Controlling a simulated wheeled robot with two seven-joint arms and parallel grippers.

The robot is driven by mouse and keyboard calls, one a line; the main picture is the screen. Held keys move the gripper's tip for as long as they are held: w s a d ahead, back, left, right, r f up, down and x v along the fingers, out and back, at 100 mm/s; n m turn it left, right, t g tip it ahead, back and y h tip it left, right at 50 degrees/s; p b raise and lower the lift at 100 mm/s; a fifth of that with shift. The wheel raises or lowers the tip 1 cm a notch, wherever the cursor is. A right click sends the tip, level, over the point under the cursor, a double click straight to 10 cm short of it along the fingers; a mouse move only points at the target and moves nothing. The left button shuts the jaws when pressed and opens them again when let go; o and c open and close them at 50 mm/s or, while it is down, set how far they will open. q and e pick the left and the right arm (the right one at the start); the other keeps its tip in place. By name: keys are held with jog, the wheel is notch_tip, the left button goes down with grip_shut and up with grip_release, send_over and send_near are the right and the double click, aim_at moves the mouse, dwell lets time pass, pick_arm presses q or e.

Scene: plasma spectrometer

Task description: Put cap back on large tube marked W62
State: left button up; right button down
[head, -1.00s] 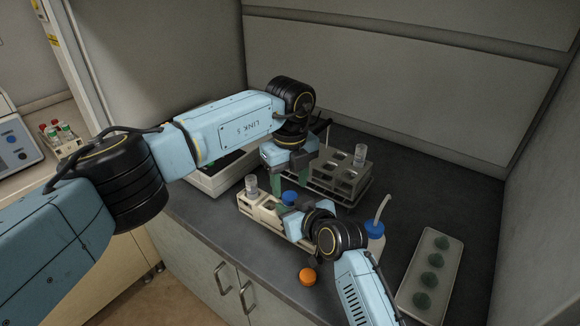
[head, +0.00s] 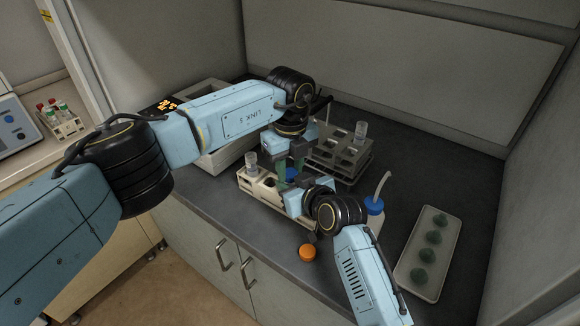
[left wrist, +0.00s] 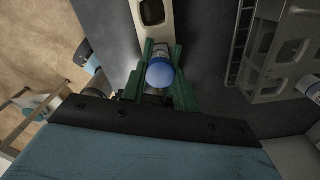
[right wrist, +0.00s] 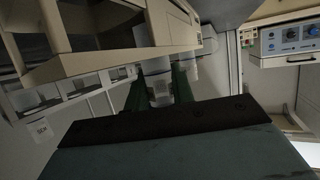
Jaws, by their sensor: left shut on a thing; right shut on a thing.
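My left gripper (left wrist: 160,90) is shut on a blue cap (left wrist: 160,75), which sits between its green fingers. The same cap (head: 292,174) shows in the head view above the front beige rack (head: 262,189). My right gripper (right wrist: 161,90) is shut on a pale tube with a small printed label (right wrist: 161,88), too small to read. In the head view my right gripper (head: 293,190) is close below the left one. The two grippers hide most of the tube, and I cannot tell how the cap sits on it.
An orange cap (head: 307,252) lies on the dark counter near its front edge. A clear tube (head: 251,162) stands in the beige rack. A grey rack (head: 325,160) is behind. A wash bottle (head: 374,210) and a tray (head: 405,262) with several green items stand at right.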

pick_arm(q)
jog(key=shift+m, duration=1.8)
jog(key=o, duration=1.1)
jog(key=shift+c, duration=0.2)
jog(key=shift+r, duration=2.3)
